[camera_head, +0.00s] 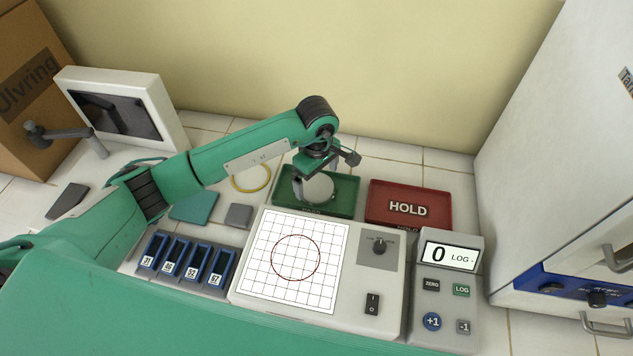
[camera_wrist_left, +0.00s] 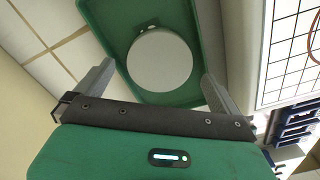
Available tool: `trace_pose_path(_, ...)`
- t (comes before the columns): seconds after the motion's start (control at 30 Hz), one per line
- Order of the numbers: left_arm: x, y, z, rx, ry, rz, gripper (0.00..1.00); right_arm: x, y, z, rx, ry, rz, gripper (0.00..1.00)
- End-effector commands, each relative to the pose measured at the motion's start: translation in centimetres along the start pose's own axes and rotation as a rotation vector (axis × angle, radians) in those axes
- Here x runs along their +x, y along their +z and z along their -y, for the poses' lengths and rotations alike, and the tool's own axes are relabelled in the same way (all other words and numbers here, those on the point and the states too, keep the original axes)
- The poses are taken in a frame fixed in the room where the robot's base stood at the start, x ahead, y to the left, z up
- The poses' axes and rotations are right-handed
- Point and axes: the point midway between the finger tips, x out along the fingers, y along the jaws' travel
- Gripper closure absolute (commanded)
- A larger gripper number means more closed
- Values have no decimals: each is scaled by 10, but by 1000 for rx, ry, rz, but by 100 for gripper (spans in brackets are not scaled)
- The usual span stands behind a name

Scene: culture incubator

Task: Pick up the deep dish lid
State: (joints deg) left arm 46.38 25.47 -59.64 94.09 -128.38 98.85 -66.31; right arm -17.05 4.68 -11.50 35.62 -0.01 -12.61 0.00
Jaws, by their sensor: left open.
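The deep dish lid looks to be the pale round disc (camera_head: 318,188) in the green tray (camera_head: 345,198). It also shows in the left wrist view as a whitish disc (camera_wrist_left: 160,60) lying in the green tray (camera_wrist_left: 112,22). Whether a dish is under it, I cannot tell. My left gripper (camera_head: 324,172) is over the tray, partly covering the disc in the head view. In the left wrist view my left gripper (camera_wrist_left: 158,82) is open, with one finger on each side of the disc's near edge. Contact is not clear. My right gripper is not in view.
A red HOLD tray (camera_head: 440,205) stands right of the green tray. A colony counter with a gridded plate (camera_head: 335,240) is in front, with a log keypad (camera_head: 448,290) beside it. Blue numbered slots (camera_head: 185,262) are at left, and a large white cabinet (camera_head: 560,170) stands at right.

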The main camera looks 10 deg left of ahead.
Motion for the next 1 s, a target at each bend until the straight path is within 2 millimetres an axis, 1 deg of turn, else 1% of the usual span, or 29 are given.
trace_pose_path(0.03,6,0,0,-1,-4,2,0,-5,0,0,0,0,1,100)
trace_pose_path(0.17,17,0,0,0,-1,2,0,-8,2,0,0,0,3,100)
trace_pose_path(0.4,20,0,0,1,0,0,0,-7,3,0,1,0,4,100)
trace_pose_path(0.47,20,0,0,1,0,0,10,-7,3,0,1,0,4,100)
trace_pose_path(0.5,20,0,0,1,0,0,18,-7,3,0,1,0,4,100)
trace_pose_path(0.63,20,0,0,1,0,0,43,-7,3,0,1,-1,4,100)
trace_pose_path(0.87,19,0,0,1,0,0,43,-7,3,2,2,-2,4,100)
trace_pose_path(1.0,16,0,0,1,1,0,43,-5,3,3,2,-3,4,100)
